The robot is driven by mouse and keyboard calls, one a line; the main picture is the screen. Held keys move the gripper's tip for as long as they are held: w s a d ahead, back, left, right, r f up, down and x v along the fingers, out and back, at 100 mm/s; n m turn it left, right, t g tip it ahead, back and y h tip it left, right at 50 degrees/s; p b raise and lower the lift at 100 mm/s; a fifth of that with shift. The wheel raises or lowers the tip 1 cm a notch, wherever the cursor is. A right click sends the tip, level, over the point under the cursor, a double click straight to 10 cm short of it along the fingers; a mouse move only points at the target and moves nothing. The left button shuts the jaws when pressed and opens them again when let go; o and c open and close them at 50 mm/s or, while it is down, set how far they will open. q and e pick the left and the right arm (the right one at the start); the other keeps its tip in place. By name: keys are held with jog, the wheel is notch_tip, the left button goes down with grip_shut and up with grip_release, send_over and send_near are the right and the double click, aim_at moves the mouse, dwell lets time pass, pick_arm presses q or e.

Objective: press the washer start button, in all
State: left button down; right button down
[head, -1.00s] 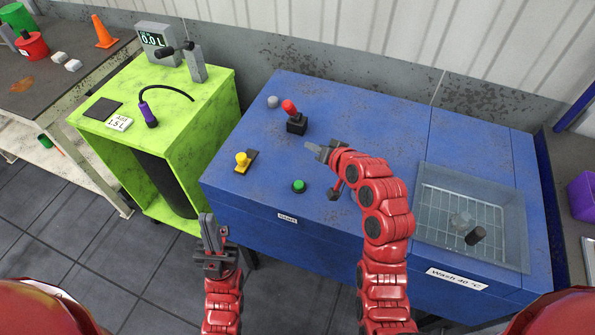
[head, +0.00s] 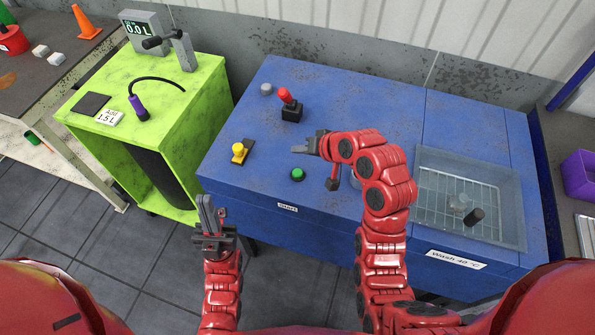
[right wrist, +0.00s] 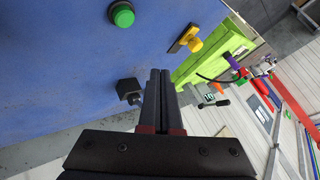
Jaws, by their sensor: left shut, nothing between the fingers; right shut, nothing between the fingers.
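The green start button (head: 297,174) sits on the top of the blue washer (head: 260,130), near its front edge, above a "Start" label (head: 287,208). It also shows at the top of the right wrist view (right wrist: 122,14). My right gripper (head: 298,149) is shut and empty, above the washer top, a little behind the button in the head view and apart from it. In the right wrist view its closed fingers (right wrist: 160,75) point away from the button. My left gripper (head: 206,203) is shut and empty, in front of the washer's left front corner.
A red-handled lever (head: 287,100), a grey knob (head: 266,89) and a yellow knob (head: 239,150) stand on the washer. A wire basket (head: 440,205) is sunk at its right. A lime-green stand (head: 195,90) with a purple-handled nozzle (head: 138,108) is at left.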

aim_at(300, 175)
jog(key=shift+f+b, duration=1.75)
jog(key=shift+f, duration=2.25)
jog(key=shift+f+b, duration=0.35)
jog(key=shift+f, duration=0.05)
jog(key=shift+f+b, duration=0.35)
jog(key=shift+f, duration=0.2)
jog(key=shift+r, duration=0.1)
jog(key=shift+r+p, duration=0.35)
jog(key=shift+r, duration=0.5)
jog(key=shift+r, duration=0.1)
